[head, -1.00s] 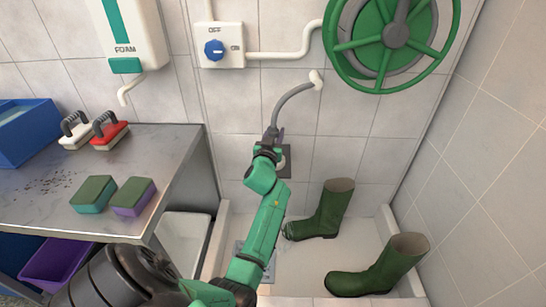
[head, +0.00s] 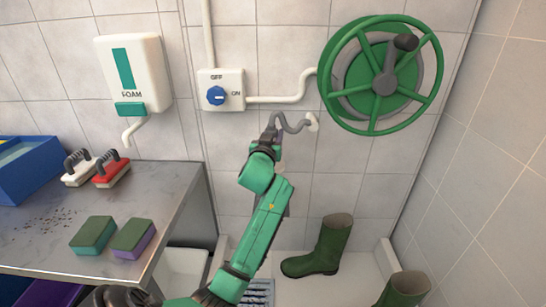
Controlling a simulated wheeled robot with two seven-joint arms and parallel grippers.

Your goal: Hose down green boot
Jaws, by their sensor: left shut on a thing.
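My left gripper (head: 270,137) is shut on the end of a grey hose (head: 292,126), in front of the tiled wall. The hose makes a short S-bend from a white wall outlet (head: 312,121) to the gripper. No water shows. One green boot (head: 322,247) stands upright on the white wash tray (head: 354,271), right of my left forearm and below the gripper. A second green boot (head: 406,289) is nearer at the lower right, cut off by the bottom edge. A blue knob (head: 216,96) sits on a white OFF/ON box (head: 236,88). My right gripper is not in view.
A green reel (head: 332,62) with a crank hangs at the upper right. A foam dispenser (head: 153,68) hangs at the left. The metal table (head: 165,190) holds a white brush (head: 78,172), a red brush (head: 112,173), two sponges (head: 92,235) and a blue bin (head: 28,165).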

